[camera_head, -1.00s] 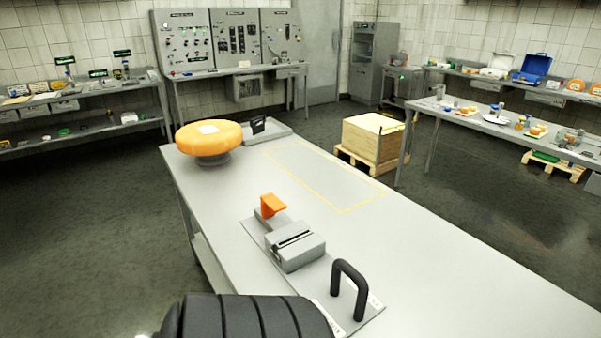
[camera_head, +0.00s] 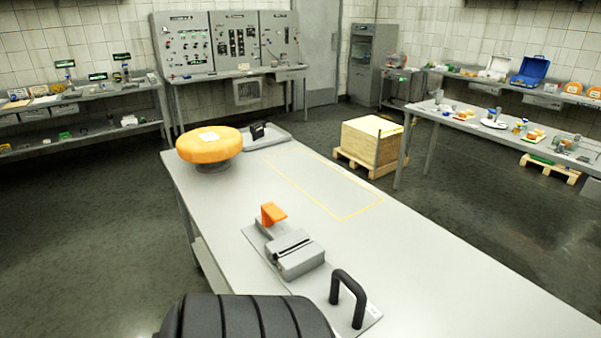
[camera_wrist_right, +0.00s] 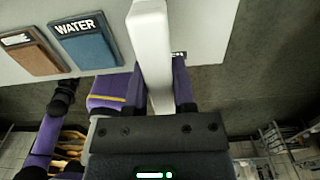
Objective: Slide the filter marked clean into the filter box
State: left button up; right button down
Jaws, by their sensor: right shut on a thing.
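My right gripper (camera_wrist_right: 158,92) is shut on a long white piece (camera_wrist_right: 152,45), seen nearly edge-on in the right wrist view. A small dark label shows beside its right edge, too small to read, so I cannot tell whether it is marked clean. In the head view a grey box (camera_head: 296,262) with a narrow slot in its top sits on a base plate on the table. I cannot tell whether it is the filter box.
An orange cheese wheel (camera_head: 209,152) stands on a dark stand at the table's far left. An orange lever (camera_head: 272,214) and black handle (camera_head: 349,295) flank the slotted box. A blue WATER pad (camera_wrist_right: 86,42) and brown pad (camera_wrist_right: 30,52) lie together. The yellow-outlined area (camera_head: 322,185) is clear.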

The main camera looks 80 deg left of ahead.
jog(key=shift+r, duration=0.15)
jog(key=shift+r+p, duration=0.35)
notch_tip(320, 180, up, 2)
jog(key=shift+r+p, duration=0.15)
jog(key=shift+p, duration=0.8)
